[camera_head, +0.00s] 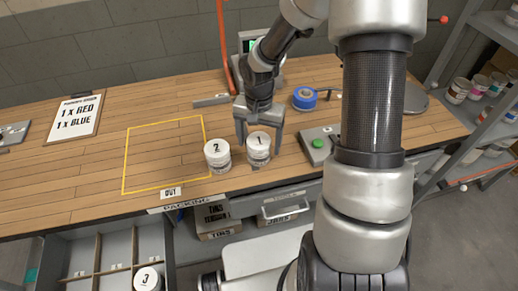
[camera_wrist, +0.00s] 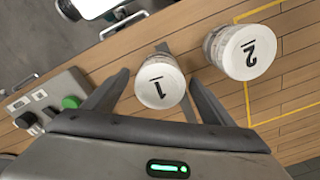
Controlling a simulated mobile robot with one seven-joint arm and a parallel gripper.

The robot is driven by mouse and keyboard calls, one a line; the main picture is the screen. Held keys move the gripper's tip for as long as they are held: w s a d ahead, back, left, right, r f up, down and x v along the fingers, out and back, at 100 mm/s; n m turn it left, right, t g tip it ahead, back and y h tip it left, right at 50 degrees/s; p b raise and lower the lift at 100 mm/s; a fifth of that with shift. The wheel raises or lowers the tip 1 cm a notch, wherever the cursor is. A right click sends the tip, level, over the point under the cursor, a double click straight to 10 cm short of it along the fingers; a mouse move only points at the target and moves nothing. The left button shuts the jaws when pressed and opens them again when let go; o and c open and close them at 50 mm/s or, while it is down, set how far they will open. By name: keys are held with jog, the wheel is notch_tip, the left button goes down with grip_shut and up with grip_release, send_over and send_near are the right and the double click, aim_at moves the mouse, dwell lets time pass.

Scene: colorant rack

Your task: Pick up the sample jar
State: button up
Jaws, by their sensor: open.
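A jar with a white lid marked 1 (camera_head: 259,150) stands upright near the front edge of the wooden bench; it also shows in the wrist view (camera_wrist: 160,82). A similar jar marked 2 (camera_head: 217,156) stands just left of it, and at upper right in the wrist view (camera_wrist: 242,52). A third lid marked 3 (camera_head: 147,279) shows in a compartment below the bench. No lid reads "sample". My gripper (camera_head: 259,140) points down at jar 1, open, with one finger on each side of it in the wrist view (camera_wrist: 160,90). I cannot tell whether either finger touches it.
A yellow outlined area (camera_head: 124,160) on the bench left of jar 2 is empty. A blue tape roll (camera_head: 304,98) and a box with a green button (camera_head: 318,144) lie to the right. A sign (camera_head: 75,117) reads "1 x RED, 1 x BLUE". Shelves (camera_head: 490,60) stand far right.

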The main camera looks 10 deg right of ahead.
notch_tip(320, 180, down, 2)
jog(key=shift+f, duration=0.1)
jog(key=c, duration=1.3)
